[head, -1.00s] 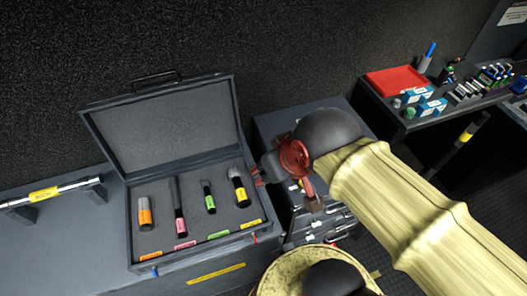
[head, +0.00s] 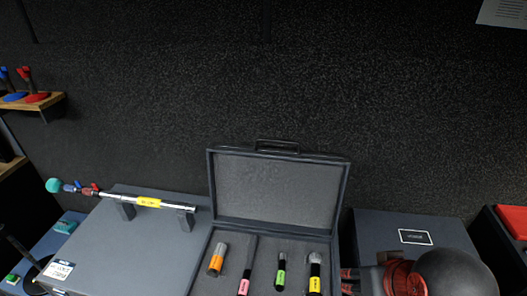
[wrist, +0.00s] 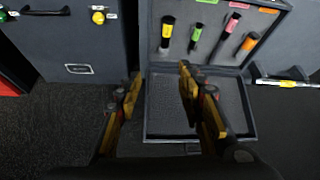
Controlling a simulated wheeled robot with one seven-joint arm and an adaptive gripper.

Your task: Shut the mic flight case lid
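The mic flight case is open. Its dark grey lid (head: 278,188) stands up at the back, leaning slightly, with a handle (head: 277,145) on its top edge. The foam tray (head: 262,262) holds microphones with orange, pink, green and yellow bands; its front is cut off below the head view. In the wrist view the lid (wrist: 195,118) is at the bottom and the tray (wrist: 212,20) at the top. My gripper (head: 350,281) is just right of the case.
A bar with a yellow label (head: 149,202) sits on brackets left of the case. A grey cabinet (head: 415,226) stands to the right, with a red tray (head: 513,220) beyond. A dark wall rises behind the lid.

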